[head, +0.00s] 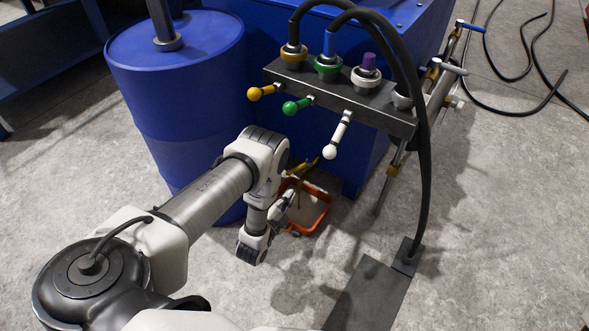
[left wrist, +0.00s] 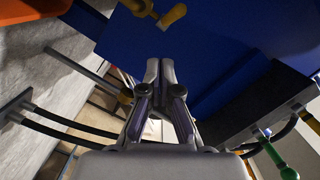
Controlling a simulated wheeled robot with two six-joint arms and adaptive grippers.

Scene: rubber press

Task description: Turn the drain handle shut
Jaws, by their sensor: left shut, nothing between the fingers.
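The drain handle (head: 301,168) is a small yellow lever low on the blue machine, above the orange tray and partly hidden by my left arm in the head view. In the left wrist view the yellow lever (left wrist: 173,15) shows near the top edge on a brass fitting, against the blue panel. My left gripper (head: 287,200) is low beside it, just above the tray's near side. Its fingers (left wrist: 160,66) are together and empty, with a visible gap to the lever in the left wrist view. My right gripper is out of view.
An orange tray (head: 322,222) lies on the floor below the lever. A blue drum (head: 175,85) stands to the left. A dark manifold (head: 335,97) with yellow, green and white handles overhangs on the right, with black hoses. Floor (head: 500,230) on the right is clear.

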